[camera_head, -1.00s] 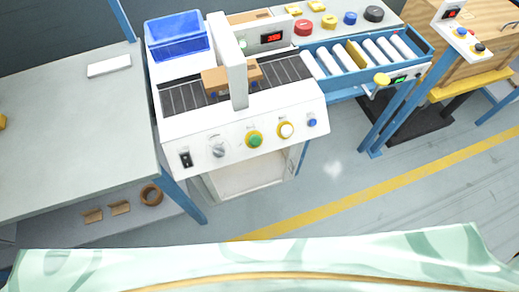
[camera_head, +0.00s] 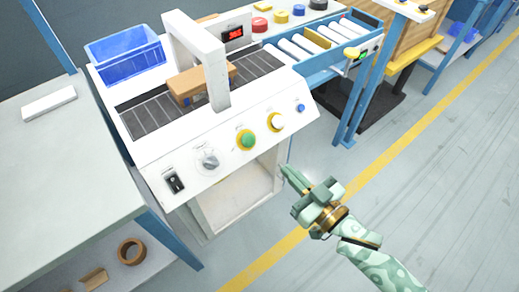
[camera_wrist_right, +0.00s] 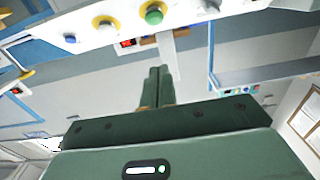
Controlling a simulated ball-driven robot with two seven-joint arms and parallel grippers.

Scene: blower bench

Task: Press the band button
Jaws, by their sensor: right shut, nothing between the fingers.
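The white machine's sloped front panel (camera_head: 226,158) carries a black rocker switch (camera_head: 175,182), a grey knob (camera_head: 208,159), a green button (camera_head: 247,140) in a yellow ring, a white button (camera_head: 276,121) in a yellow ring and a small blue button (camera_head: 301,108). I cannot read which is the band button. My right gripper (camera_head: 284,170) is shut and empty, in front of and below the panel, apart from it. In the right wrist view its fingers (camera_wrist_right: 155,70) point toward the upside-down panel, with the green button (camera_wrist_right: 154,14) and white button (camera_wrist_right: 105,23) near the top. My left gripper is out of view.
A brown box (camera_head: 201,84) lies on the dark belt (camera_head: 150,117) under a white arch (camera_head: 214,62). A blue bin (camera_head: 125,55) stands behind. A grey table (camera_head: 60,170) is at left and a roller conveyor (camera_head: 330,45) at right. The floor before the machine is open.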

